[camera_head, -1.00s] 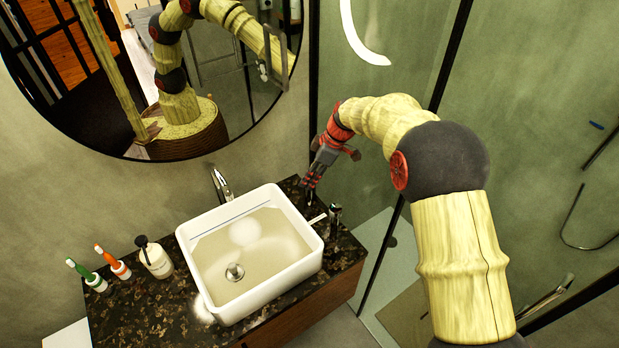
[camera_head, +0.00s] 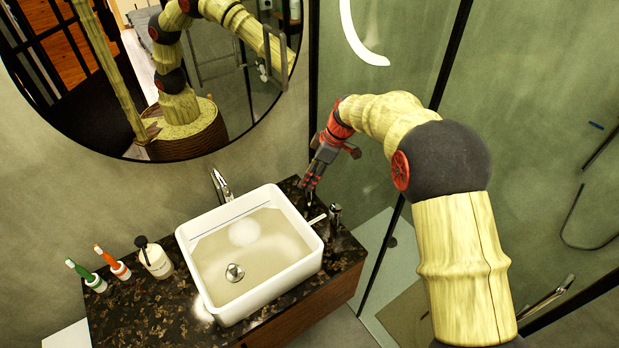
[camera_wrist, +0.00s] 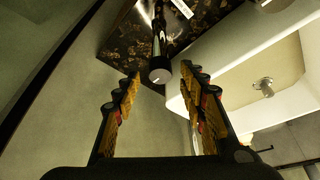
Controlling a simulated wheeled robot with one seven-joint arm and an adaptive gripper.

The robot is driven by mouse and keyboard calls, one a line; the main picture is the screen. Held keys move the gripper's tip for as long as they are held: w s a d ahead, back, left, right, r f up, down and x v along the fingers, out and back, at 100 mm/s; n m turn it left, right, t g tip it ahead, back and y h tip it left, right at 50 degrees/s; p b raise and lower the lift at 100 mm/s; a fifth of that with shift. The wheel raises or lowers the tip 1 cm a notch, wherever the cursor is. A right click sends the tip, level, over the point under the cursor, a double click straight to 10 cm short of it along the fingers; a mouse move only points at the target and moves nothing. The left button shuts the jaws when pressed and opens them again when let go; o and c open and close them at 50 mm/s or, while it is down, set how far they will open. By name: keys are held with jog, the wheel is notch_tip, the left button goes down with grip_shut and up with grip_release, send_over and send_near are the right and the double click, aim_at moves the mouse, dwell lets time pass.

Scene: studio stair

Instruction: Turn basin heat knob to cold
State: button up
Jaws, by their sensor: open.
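The white rectangular basin (camera_head: 215,296) stands on a dark marbled counter (camera_head: 150,310), with a chrome faucet (camera_head: 221,186) behind it. A small dark and chrome upright fitting (camera_head: 335,212), which looks like the heat knob, stands at the counter's right end beside the basin. My gripper (camera_head: 309,196) is low over the back right corner of the counter. In the wrist view my gripper (camera_wrist: 160,76) is open. A dark cylinder with a pale round end (camera_wrist: 160,62) lies between and just beyond the fingertips. I cannot tell whether either finger touches it. Its heat setting is not readable.
A small white strip (camera_head: 317,218) lies beside the basin. A soap bottle (camera_head: 154,258) and two toothbrushes (camera_head: 112,262) stand left of the basin. Shower glass (camera_head: 400,60) is close to the right of the counter, and a round mirror (camera_head: 90,120) hangs behind.

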notch_tip(320, 180, up, 9)
dwell(0.3)
dwell(0.5)
